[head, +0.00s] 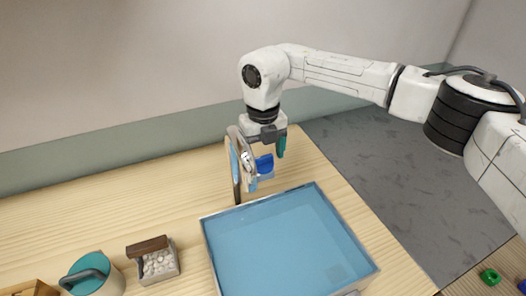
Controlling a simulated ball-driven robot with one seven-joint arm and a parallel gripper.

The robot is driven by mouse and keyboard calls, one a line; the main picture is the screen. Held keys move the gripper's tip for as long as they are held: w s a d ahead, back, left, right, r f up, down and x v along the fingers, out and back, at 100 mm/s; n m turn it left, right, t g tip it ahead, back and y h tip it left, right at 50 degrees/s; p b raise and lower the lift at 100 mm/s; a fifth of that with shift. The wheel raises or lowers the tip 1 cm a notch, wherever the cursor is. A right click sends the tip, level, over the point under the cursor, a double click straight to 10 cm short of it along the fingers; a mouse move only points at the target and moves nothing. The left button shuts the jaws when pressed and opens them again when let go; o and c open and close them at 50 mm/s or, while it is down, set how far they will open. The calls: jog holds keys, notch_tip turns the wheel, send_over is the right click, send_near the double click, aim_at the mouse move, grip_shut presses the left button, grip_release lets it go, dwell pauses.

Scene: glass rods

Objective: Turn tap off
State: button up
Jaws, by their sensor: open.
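The tap (237,180) stands at the back left corner of the blue basin, with a grey curved body and pale panels. A bright blue part (265,163), which looks like its handle, sticks out to the right. My gripper (267,150) points down right at the top of the tap. One teal finger shows to the right of the blue part, apart from it in the picture. The other finger is hidden behind or among the tap's parts. My gripper is open, and I cannot tell whether it touches the tap.
The wide blue basin (204,236) sits on the wooden counter (110,206) in front of the tap. At the front left are a small box of pale pebbles (160,263), a teal-topped pot (90,270) and a wooden box (35,288). A green ring (489,275) lies at the far right.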

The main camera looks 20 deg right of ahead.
aim_at(263, 156)
notch_tip(263, 156, up, 11)
jog(key=b, duration=0.2)
jog(key=shift+f, duration=0.15)
dwell(0.4)
